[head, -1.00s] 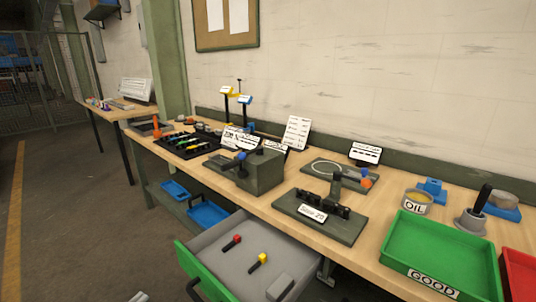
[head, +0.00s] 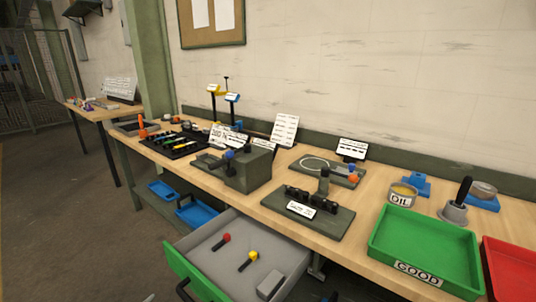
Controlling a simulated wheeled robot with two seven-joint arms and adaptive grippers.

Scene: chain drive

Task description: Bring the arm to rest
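Neither of my grippers shows clearly in the head view. Only small bits at the bottom edge could be parts of my arms, and I cannot tell. The workbench (head: 375,232) runs across the view. Its drawer (head: 208,262) with a green front stands open and holds a red-ended tool (head: 221,242), a yellow-ended tool (head: 247,261) and a grey block (head: 271,285). On the bench are a dark fixture plate (head: 307,224) with a label and a grey-green block (head: 248,172) with a blue knob.
A green GOOD tray (head: 425,250) and a red tray (head: 512,268) stand at the right, near the OIL tin (head: 402,195). A black tool tray (head: 180,145) lies at the far left of the bench. Blue bins (head: 198,213) sit on the shelf below. Floor at left is clear.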

